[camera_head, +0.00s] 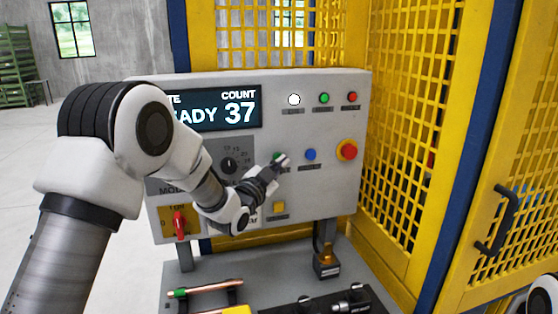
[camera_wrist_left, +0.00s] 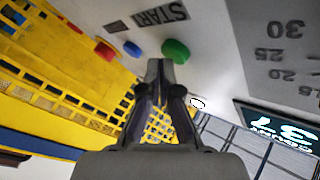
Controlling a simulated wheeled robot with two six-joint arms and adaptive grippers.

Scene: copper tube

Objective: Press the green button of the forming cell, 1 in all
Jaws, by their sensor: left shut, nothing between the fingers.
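The green button (camera_wrist_left: 176,51) stands on the grey panel near a START label in the left wrist view. The panel display (camera_head: 218,109) reads READY and COUNT 37. My right gripper is not in view.
A blue button (camera_head: 310,155) and a red mushroom button (camera_head: 347,150) sit right of the green one. A yellow button (camera_head: 279,207) is below. Small lamps line the panel top. Yellow mesh fencing (camera_head: 401,120) stands to the right. A copper tube (camera_head: 206,289) lies below the panel.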

